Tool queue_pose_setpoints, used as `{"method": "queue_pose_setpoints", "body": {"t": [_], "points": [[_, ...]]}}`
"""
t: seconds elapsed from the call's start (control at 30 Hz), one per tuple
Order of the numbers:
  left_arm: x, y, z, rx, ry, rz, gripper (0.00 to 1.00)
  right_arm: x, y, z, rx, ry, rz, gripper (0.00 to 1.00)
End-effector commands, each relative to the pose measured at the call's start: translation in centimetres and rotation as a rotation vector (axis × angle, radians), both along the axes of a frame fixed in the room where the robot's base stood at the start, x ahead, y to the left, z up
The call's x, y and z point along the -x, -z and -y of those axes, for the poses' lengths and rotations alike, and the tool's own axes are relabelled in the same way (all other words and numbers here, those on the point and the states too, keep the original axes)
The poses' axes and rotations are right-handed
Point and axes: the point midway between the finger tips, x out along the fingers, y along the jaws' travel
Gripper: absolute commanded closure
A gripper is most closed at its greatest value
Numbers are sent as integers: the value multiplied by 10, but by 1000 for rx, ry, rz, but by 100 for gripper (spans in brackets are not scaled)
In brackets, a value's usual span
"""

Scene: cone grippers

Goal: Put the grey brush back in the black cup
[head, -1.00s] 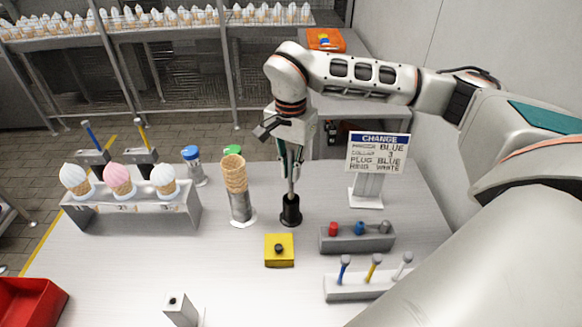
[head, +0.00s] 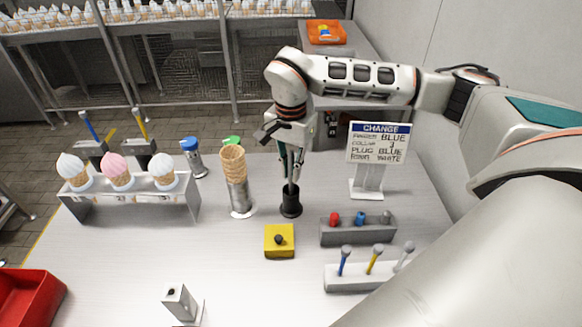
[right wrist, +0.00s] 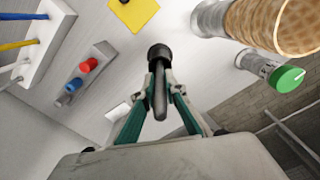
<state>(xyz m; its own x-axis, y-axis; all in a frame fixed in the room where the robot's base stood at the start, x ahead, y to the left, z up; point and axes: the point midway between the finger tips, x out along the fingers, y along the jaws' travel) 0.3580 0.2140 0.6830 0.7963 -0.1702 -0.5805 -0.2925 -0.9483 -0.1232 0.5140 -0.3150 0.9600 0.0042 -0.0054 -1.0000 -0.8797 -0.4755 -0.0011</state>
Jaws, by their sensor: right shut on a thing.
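My right gripper (head: 292,172) is shut on the grey brush (head: 290,184), pointing down over the middle of the table. The brush is upright, and its lower end goes into the mouth of the black cup (head: 290,204). In the right wrist view, the brush's grey handle (right wrist: 160,92) lies between the green fingers (right wrist: 158,108) and runs to the dark cup (right wrist: 158,54). How deep the brush sits is hidden. My left gripper is in neither view.
A cone stack (head: 233,167) in a metal holder stands close left of the cup. A yellow block (head: 279,241) lies in front. A sign (head: 378,143), a grey plug rack (head: 358,230) and a white rack (head: 361,277) stand to the right.

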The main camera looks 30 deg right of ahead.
Motion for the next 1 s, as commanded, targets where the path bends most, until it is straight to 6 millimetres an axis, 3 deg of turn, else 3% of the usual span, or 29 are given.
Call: {"method": "queue_pose_setpoints", "body": {"t": [0.4,0.43,0.5,0.87,1.0], "points": [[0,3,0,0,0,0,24,0,6,0,0,0,0,100],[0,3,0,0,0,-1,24,0,6,0,0,0,0,86],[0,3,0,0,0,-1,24,0,6,0,0,0,0,69],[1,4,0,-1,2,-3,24,0,5,0,0,0,0,69],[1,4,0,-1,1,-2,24,-1,-7,0,-1,0,3,69]]}}
